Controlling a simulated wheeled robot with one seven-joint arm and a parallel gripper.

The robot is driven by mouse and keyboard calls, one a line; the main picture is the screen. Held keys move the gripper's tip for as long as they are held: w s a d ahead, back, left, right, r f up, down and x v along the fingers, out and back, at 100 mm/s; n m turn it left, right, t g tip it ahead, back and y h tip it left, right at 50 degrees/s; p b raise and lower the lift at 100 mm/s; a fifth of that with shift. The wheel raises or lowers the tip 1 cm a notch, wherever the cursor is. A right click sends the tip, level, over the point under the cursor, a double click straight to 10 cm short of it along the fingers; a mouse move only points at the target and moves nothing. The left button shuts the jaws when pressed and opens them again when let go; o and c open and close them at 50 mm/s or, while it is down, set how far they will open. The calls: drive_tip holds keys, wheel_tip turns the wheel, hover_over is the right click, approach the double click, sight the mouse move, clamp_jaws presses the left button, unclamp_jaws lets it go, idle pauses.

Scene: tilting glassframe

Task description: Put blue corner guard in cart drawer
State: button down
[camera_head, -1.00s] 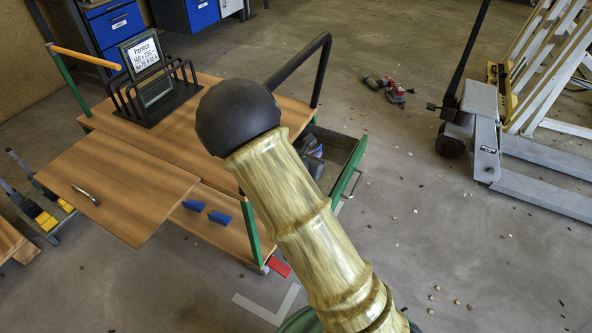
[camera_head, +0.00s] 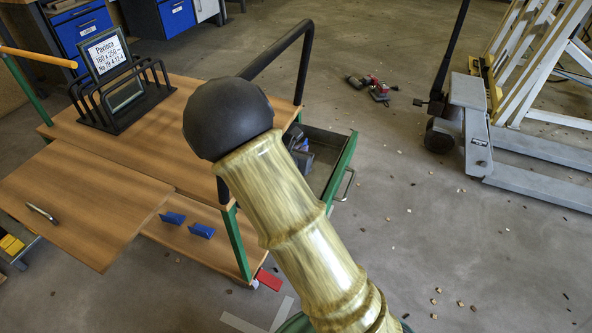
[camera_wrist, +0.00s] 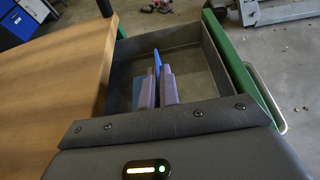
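A green-edged grey drawer (camera_head: 340,165) stands pulled out at the right of the wooden cart (camera_head: 150,120); it also shows in the wrist view (camera_wrist: 205,60). In the wrist view my gripper (camera_wrist: 158,85) reaches over the drawer, with two greyish-purple fingers close together. A thin blue piece, seemingly the blue corner guard (camera_wrist: 157,62), shows between them, above or inside the drawer; its height over the drawer floor is unclear. In the head view my arm hides most of the gripper. Two other blue pieces (camera_head: 173,217) (camera_head: 202,231) lie on the cart's lower shelf.
A black rack with a sign (camera_head: 118,95) stands on the cart top, and a black handle (camera_head: 300,60) rises near the drawer. A wooden leaf (camera_head: 80,200) juts left. A pallet jack (camera_head: 470,120) stands right.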

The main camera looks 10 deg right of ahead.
drive_tip(key=shift+f, duration=1.35)
drive_tip(key=shift+f+b, duration=1)
drive_tip(key=shift+f, duration=0.85)
drive_tip(key=shift+f, duration=0.15)
drive_tip(key=c, duration=1.6)
unclamp_jaws()
drive_tip(key=shift+c, duration=0.2)
